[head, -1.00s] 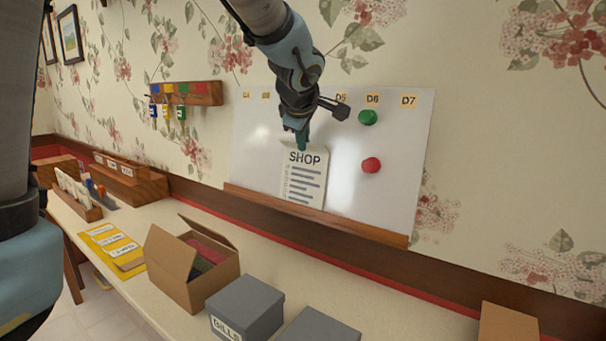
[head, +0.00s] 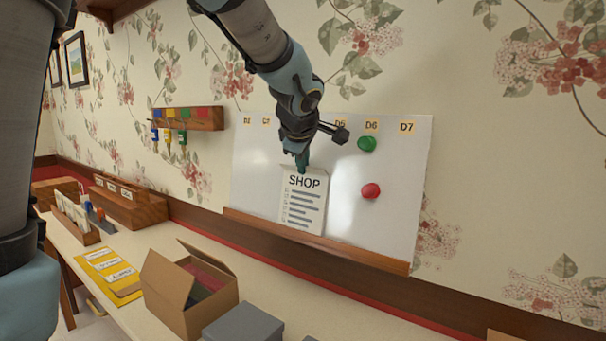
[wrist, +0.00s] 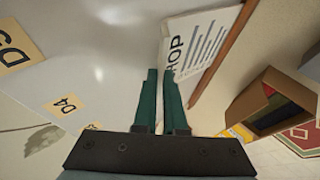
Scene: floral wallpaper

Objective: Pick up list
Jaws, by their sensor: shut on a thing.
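The list (head: 304,207) is a white sheet headed "SHOP" with grey lines. It stands nearly upright against the whiteboard (head: 258,165), its lower edge at the wooden ledge (head: 310,240). My gripper (head: 302,165) is at its top edge, shut on it. In the wrist view, the green fingers of my gripper (wrist: 160,75) meet the edge of the list (wrist: 200,45) beside the heading. The fingers hide part of that edge.
A green magnet (head: 367,144) and a red magnet (head: 371,191) are on the board, right of the list. Below, the desk holds an open cardboard box (head: 170,295), a grey box (head: 243,325) and yellow folders (head: 105,268). A key rack (head: 205,119) hangs left.

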